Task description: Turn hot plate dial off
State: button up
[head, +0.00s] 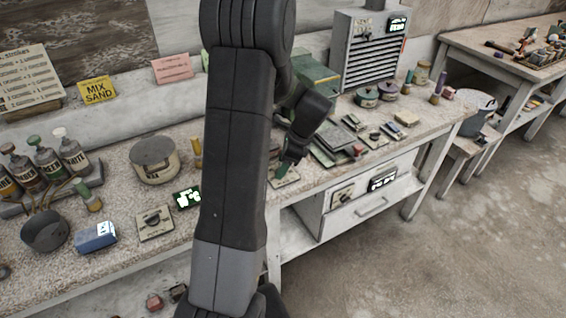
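Several dial plates are in the head view, and I cannot tell for sure which belongs to a hot plate. One dial plate (155,222) with a dark knob lies on the bench at left, near a lit display (187,198) and a round lidded tin-like thing (155,165). Another pale plate (289,181) lies near the bench's front edge. My gripper (283,171) points down just over this plate; its tips are small and partly hidden, so contact and opening cannot be told. My arm hides the bench middle.
A slatted grey unit (368,62) stands at the back with its own dial and display. A drawer box (358,195) under the bench has another dial and display. Bottles (47,165), a dark pot (45,231) and a blue box (95,236) crowd the left.

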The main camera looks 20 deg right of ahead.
jog(key=c, duration=1)
jog(key=shift+o, duration=0.3)
